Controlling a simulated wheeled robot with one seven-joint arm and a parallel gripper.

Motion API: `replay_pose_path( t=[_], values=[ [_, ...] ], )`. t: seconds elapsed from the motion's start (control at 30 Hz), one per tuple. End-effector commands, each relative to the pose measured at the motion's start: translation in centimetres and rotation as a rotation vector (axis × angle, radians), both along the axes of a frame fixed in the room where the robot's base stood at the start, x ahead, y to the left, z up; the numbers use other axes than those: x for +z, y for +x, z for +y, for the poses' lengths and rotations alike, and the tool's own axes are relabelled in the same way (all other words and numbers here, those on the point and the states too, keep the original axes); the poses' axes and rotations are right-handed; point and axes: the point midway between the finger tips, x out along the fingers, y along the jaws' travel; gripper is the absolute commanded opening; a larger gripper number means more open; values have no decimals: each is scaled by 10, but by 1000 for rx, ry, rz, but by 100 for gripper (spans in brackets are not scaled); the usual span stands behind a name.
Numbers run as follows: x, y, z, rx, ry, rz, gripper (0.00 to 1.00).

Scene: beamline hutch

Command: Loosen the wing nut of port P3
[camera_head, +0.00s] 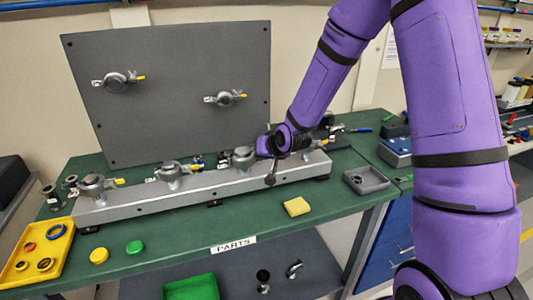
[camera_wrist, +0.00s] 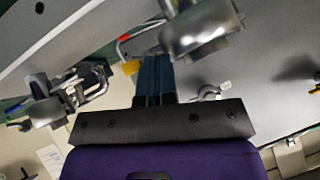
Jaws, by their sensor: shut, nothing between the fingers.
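My gripper (camera_wrist: 153,62) is shut and empty. In the wrist view its dark fingertips are close to the yellow tip (camera_wrist: 130,68) of a clamp with a round grey metal body (camera_wrist: 195,32). I cannot tell whether they touch. In the head view my arm's end is just right of a clamped port (camera_head: 243,157) on the grey rail (camera_head: 215,186). Two more clamped ports, the left one (camera_head: 95,185) and the middle one (camera_head: 172,172), stand on the rail, with yellow tips. The port labels are too small to read, so I cannot tell which is P3. My wrist hides the rail's right part.
An upright grey panel (camera_head: 180,50) behind the rail bears two more clamps. A yellow tray (camera_head: 40,250) with rings, yellow and green caps, a yellow block (camera_head: 297,206) and a grey tray (camera_head: 366,180) lie on the green bench. The bench front is partly clear.

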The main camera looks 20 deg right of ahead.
Motion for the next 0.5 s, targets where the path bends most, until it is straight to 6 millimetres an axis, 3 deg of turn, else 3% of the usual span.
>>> replay_pose_path(
  t=[0.5],
  values=[
    [0, 0, 4, 3, -181, 0, 0]
  ],
)
